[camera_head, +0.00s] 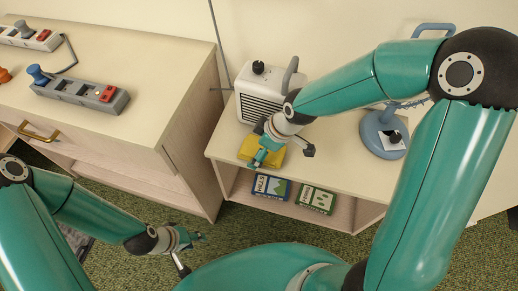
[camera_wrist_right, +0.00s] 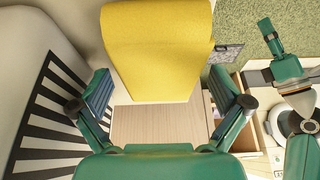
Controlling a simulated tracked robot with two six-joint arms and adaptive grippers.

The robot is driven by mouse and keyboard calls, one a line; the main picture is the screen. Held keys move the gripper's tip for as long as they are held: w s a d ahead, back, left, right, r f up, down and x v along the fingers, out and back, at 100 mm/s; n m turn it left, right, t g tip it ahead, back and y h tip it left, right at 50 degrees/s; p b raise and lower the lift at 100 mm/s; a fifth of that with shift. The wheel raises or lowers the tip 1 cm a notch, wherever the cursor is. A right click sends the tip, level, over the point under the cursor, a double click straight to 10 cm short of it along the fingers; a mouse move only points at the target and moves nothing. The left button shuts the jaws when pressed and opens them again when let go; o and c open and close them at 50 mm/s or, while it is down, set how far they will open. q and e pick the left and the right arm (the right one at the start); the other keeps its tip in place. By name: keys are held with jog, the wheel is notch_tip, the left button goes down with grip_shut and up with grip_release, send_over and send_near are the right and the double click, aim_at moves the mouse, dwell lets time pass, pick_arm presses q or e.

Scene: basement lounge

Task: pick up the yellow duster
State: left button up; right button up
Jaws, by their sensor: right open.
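The yellow duster (camera_head: 248,146) lies on the cream shelf top just in front of the white heater, partly hidden by my right gripper in the head view. My right gripper (camera_head: 285,153) is over it with its fingers spread. In the right wrist view the yellow duster (camera_wrist_right: 158,50) fills the upper middle, just beyond and between the open fingers of my right gripper (camera_wrist_right: 158,92). Nothing is held between them. My left gripper (camera_head: 193,253) is low at the left, over the floor, with its fingers apart and empty.
The white heater (camera_head: 246,108) stands close behind the duster. A blue-grey stand (camera_head: 371,142) is to the right. Two small boxes (camera_head: 271,187) (camera_head: 316,200) lie on the lower shelf. A cabinet (camera_head: 130,50) at left carries a power strip (camera_head: 80,92). Green carpet (camera_head: 235,235) lies below.

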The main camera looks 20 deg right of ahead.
jog(key=shift+f, duration=0.2)
dwell(0.4)
jog(key=c, duration=1.2)
